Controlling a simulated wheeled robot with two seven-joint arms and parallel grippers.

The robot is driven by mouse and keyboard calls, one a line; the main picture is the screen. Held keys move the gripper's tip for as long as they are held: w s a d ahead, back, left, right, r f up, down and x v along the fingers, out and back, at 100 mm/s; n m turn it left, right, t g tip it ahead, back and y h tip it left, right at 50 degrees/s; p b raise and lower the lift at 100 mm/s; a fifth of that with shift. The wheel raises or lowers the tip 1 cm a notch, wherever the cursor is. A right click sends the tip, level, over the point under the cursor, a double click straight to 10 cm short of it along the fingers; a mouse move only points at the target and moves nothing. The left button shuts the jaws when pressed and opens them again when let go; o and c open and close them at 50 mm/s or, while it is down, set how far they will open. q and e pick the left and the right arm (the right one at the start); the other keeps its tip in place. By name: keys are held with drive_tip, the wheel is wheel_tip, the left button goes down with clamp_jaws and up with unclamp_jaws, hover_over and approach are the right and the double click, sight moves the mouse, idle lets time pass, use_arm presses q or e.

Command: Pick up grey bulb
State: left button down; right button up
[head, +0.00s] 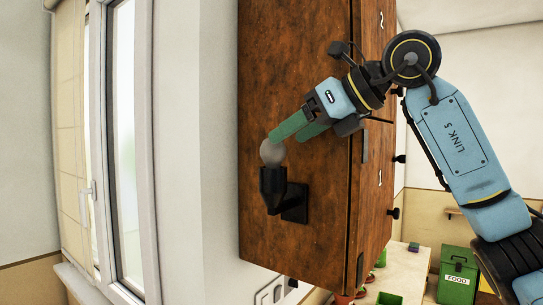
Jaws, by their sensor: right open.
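The grey bulb (272,152) sits upright in a black wall-lamp socket (273,188) fixed to the side of a brown wooden cabinet (262,75). My right gripper (283,139) reaches in from the right with its green fingers pointing down and left. Its fingertips are at the upper right of the bulb, very close to it; I cannot tell whether they touch. The fingers are open, and the bulb stays seated in the socket. My left gripper is not in view.
A white-framed window (122,150) and a pale wall (190,150) are at the left. A counter (408,268) at the lower right holds small pots and green containers. A green box marked FOOD (458,275) stands beside it. The space left of the cabinet is free.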

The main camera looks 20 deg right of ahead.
sight(282, 144)
drive_tip(key=shift+p+x, duration=0.4)
drive_tip(key=shift+x, duration=0.5)
drive_tip(key=p+x, duration=0.1)
drive_tip(key=x, duration=0.2)
drive_tip(key=shift+w+a+f, duration=0.15)
drive_tip(key=shift+a+f, duration=0.15)
drive_tip(key=shift+w+a+f, duration=0.1)
drive_tip(key=c, duration=0.6)
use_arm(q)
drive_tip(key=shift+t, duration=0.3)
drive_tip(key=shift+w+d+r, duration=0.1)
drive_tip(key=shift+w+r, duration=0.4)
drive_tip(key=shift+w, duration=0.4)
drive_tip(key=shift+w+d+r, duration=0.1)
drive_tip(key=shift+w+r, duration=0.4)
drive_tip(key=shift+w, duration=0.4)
use_arm(e)
drive_tip(key=c, duration=0.4)
